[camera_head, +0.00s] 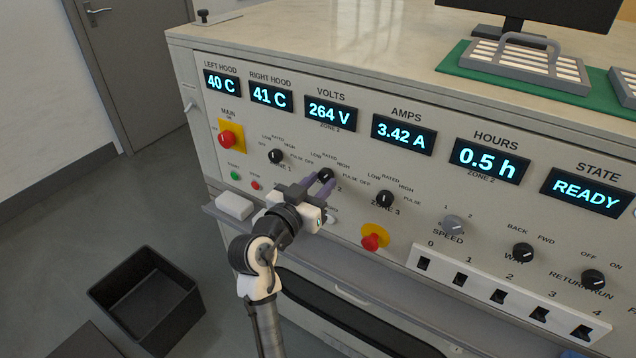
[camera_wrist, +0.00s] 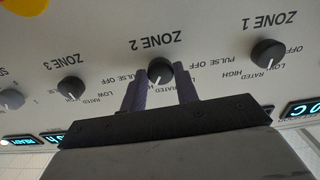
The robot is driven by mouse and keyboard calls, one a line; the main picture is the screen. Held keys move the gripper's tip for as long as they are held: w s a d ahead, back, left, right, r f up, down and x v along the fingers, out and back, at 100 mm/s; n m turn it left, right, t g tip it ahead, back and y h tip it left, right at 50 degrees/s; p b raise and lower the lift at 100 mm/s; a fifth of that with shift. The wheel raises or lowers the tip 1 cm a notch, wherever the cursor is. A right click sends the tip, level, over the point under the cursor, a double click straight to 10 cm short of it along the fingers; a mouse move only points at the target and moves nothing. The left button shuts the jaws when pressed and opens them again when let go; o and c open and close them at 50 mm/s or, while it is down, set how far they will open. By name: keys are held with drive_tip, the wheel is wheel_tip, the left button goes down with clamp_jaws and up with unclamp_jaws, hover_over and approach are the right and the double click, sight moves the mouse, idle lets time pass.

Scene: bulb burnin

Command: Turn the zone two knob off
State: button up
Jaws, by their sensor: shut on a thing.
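The zone two knob (camera_head: 325,174) is a round black knob on the pale front panel, in the middle of the row of zone knobs. In the wrist view, which is upside down, the zone two knob (camera_wrist: 160,70) sits between the purple fingers below the ZONE 2 label. A small white pointer mark shows on it, but I cannot tell which setting it marks. My gripper (camera_head: 320,184) reaches the panel from the front and is shut on this knob; it also shows in the wrist view (camera_wrist: 162,84). My fingers partly hide the printing around the knob.
The zone 1 knob (camera_head: 276,156) and zone 3 knob (camera_head: 385,198) stand on either side. A red main switch (camera_head: 227,138) and a red stop button (camera_head: 372,241) stick out nearby. A ledge with a white block (camera_head: 234,206) runs below. A black bin (camera_head: 146,296) stands on the floor.

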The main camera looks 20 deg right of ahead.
drive_tip(key=n+p, duration=0.3)
drive_tip(key=n, duration=0.3)
drive_tip(key=shift+r, duration=0.15)
drive_tip(key=n+p, duration=0.4)
drive_tip(key=n, duration=0.1)
drive_tip(key=shift+s+r+n, duration=0.1)
drive_tip(key=shift+n, duration=0.2)
drive_tip(key=n+p, duration=0.5)
drive_tip(key=n, duration=0.1)
drive_tip(key=n+p, duration=0.2)
drive_tip(key=n, duration=0.3)
drive_tip(key=o, duration=1)
